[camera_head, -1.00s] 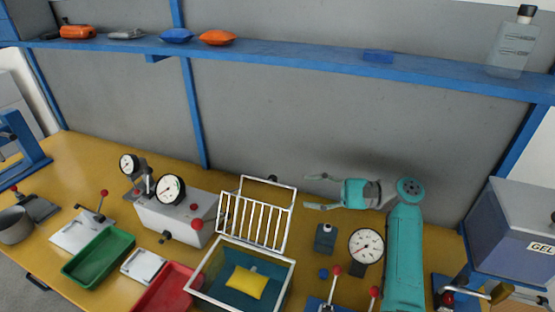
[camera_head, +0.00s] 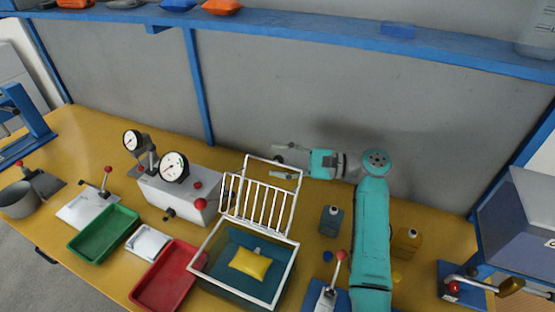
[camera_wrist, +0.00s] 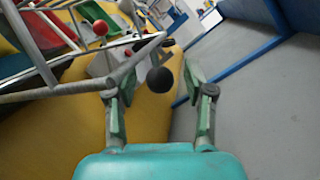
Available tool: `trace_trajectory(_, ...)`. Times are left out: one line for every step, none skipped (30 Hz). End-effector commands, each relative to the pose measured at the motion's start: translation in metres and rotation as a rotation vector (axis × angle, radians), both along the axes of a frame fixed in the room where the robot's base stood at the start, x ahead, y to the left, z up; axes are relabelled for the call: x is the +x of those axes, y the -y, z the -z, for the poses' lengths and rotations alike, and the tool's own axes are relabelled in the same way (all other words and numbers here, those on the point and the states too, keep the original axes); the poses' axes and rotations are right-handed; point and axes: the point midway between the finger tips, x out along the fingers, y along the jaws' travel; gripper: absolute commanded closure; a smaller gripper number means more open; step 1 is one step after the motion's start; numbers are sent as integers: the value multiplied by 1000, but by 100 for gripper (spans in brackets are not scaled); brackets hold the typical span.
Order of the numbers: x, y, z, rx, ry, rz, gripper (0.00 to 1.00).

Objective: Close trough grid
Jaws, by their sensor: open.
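The trough (camera_head: 205,272) is a clear blue-tinted tank with a white rim, at the lower middle of the head view. A yellow pouch (camera_head: 250,263) lies in it. The white barred grid (camera_head: 262,205) stands raised at the trough's back edge, leaning back, with a loop at its top. My gripper (camera_head: 286,160) is open at this loop, its fingers pointing left. In the wrist view, the grid's bars (camera_wrist: 75,88) cross at left.
A white gauge box (camera_head: 178,195) stands left of the grid. Red (camera_head: 168,278) and green (camera_head: 104,233) trays lie left of the trough. A dark bottle (camera_head: 331,221) and a red-knobbed lever (camera_head: 341,256) stand right of it. The grey back panel (camera_head: 300,100) rises behind.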

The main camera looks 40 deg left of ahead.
Motion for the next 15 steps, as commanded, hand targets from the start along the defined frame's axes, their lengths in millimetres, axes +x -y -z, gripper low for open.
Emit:
trace_trajectory(-2,-3,0,0,0,0,47)
trace_trajectory(-3,-4,0,0,0,0,47)
trace_trajectory(-3,-5,0,1,0,1,47)
trace_trajectory(-3,-6,0,1,0,1,47)
trace_trajectory(-4,-6,0,0,0,1,47)
trace_trajectory(-4,-7,0,0,0,1,47)
trace_trajectory(-4,-7,0,0,0,1,47)
trace_trajectory(-4,-7,0,0,0,1,47)
trace_trajectory(-4,-7,0,0,0,1,47)
trace_trajectory(-4,-7,0,0,0,1,47)
trace_trajectory(-4,-7,0,0,0,1,47)
trace_trajectory(-4,-7,0,0,0,1,47)
trace_trajectory(-4,-7,0,0,0,1,54)
trace_trajectory(-4,-7,0,0,0,1,62)
trace_trajectory(-4,-7,0,0,0,1,72)
